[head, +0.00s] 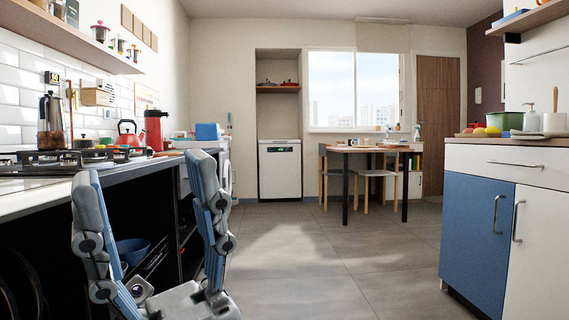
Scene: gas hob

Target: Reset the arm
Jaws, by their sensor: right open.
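My right gripper (144,172) stands at the lower left of the head view, with its two grey and blue fingers pointing up. The fingers are wide apart, and nothing is held between them. It is in front of the left counter's (40,199) open shelves. The gas hob (75,158) lies on that counter, behind the fingers. Part of the counter front is hidden by the gripper. My left gripper is not in view.
A blue bowl (132,250) sits on a shelf under the counter, behind the gripper. A blue and white cabinet (476,240) stands at the right.

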